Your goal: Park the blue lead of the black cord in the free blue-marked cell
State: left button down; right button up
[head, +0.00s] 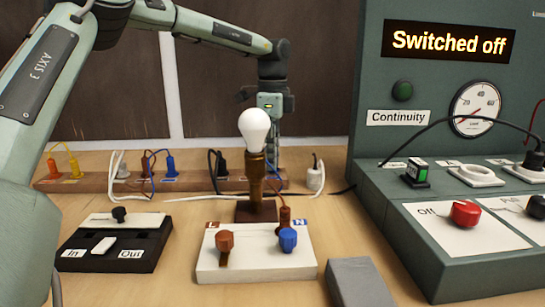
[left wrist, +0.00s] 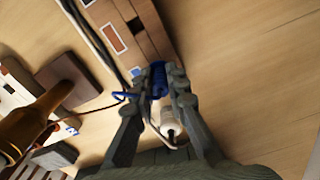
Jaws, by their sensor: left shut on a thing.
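My left gripper (head: 274,145) is behind the lamp, over the right end of the wooden rack (head: 70,186); the bulb and stem partly hide it. In the left wrist view, its fingers (left wrist: 161,84) are shut on the blue lead (left wrist: 157,73). The lead is beside the end of the rack (left wrist: 154,35), near a small blue mark (left wrist: 136,72); I cannot tell whether it touches the rack or sits in a cell. A thin blue wire (left wrist: 128,96) runs left from it. An orange mark (left wrist: 113,37) shows farther along. My right gripper is not in view.
The lamp (head: 256,150) stands close in front of the rack. A terminal block (head: 258,265) with brown and blue knobs is nearer. A white fitting (head: 315,177) stands right of the rack. The green test console (head: 400,215) fills the right side.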

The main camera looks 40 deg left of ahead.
pick_arm(q)
jog(key=shift+f, duration=0.3)
jog(key=c, duration=1.4)
grip_release()
jog(key=shift+c, duration=0.2)
notch_tip(320, 180, up, 12)
